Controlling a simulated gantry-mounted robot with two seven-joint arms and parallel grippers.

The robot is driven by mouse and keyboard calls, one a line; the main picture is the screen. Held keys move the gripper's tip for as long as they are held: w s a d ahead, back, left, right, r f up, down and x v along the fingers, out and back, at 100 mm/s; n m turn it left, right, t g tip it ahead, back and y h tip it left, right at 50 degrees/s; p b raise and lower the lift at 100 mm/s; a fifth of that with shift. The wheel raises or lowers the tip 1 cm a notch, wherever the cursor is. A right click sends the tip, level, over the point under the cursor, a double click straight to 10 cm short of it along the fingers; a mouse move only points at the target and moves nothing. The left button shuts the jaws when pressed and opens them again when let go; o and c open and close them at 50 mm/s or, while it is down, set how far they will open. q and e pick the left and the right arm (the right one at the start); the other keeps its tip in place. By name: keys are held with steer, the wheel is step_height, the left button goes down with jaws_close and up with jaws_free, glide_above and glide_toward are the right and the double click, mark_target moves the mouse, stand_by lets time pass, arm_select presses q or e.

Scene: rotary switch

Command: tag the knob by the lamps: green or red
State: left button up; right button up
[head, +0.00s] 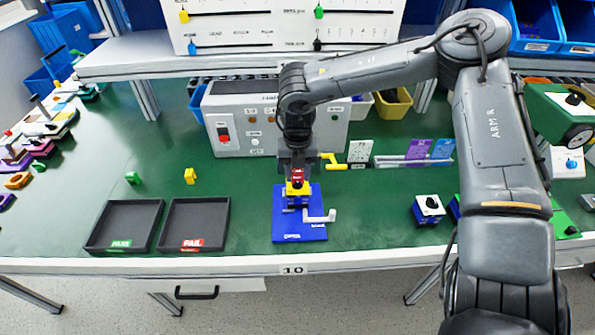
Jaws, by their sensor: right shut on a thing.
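My right gripper (297,172) points down there, shut on a small red piece (297,176) just above the yellow part; whether the two touch is unclear. A grey-white test box (240,130) with a red switch and small round marks stands behind; I cannot tell whether any lamp is lit. My left gripper is not in view.
Two dark trays stand at the left, one with a green label (119,244), one with a red FAIL label (193,244). A green piece (133,178) and a yellow piece (190,176) stand behind them.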

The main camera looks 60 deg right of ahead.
steer(key=shift+f+b, duration=0.5)
steer(key=shift+f, duration=0.25)
steer(key=o, duration=1.1)
steer(key=shift+r, duration=0.1)
steer(key=shift+r, duration=0.2)
step_height(320, 180, up, 10)
steer(key=p, duration=0.3)
steer(key=shift+r, duration=0.15)
steer(key=shift+r, duration=0.15)
step_height(320, 180, up, 9)
steer(key=p, duration=0.9)
glide_above(298, 170)
